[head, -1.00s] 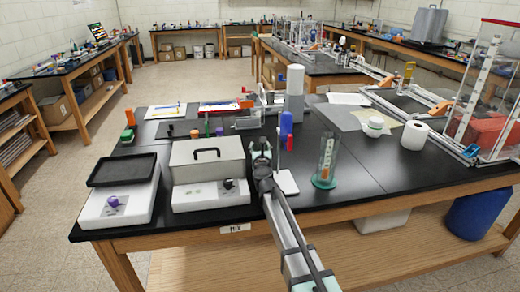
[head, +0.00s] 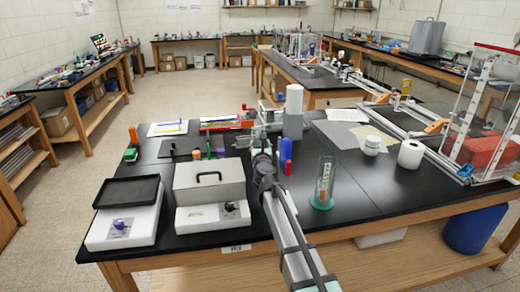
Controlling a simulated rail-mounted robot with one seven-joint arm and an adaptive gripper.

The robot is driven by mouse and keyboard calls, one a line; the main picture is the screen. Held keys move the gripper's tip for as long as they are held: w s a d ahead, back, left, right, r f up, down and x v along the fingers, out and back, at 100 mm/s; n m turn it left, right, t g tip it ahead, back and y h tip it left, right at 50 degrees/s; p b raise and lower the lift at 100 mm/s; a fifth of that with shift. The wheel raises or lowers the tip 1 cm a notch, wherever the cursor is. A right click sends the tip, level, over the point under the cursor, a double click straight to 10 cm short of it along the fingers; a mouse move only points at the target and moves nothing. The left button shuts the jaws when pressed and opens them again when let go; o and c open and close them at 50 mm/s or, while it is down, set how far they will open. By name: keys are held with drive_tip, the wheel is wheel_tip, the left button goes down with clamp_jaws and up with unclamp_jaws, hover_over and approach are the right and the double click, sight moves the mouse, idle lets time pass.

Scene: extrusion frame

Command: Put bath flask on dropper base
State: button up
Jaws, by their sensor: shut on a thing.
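My gripper (head: 262,154) is over the middle of the black table, seen from behind along my arm. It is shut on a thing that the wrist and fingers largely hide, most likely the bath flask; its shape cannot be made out. Clear and pale apparatus (head: 268,128) stands just beyond the gripper, partly covered by it. I cannot tell which piece there is the dropper base, or whether the held thing touches anything.
A grey box (head: 209,184) and a black tray (head: 127,191) top white units at front left. A graduated cylinder (head: 325,182) stands right of my arm, blue cylinders (head: 286,152) close beside the gripper. A white roll (head: 411,153) is farther right. Black tabletop is clear around the cylinder.

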wheel_tip(320, 180, up, 15)
drive_tip(key=p, duration=0.6)
drive_tip(key=shift+r+p, duration=0.2)
drive_tip(key=shift+p, duration=0.2)
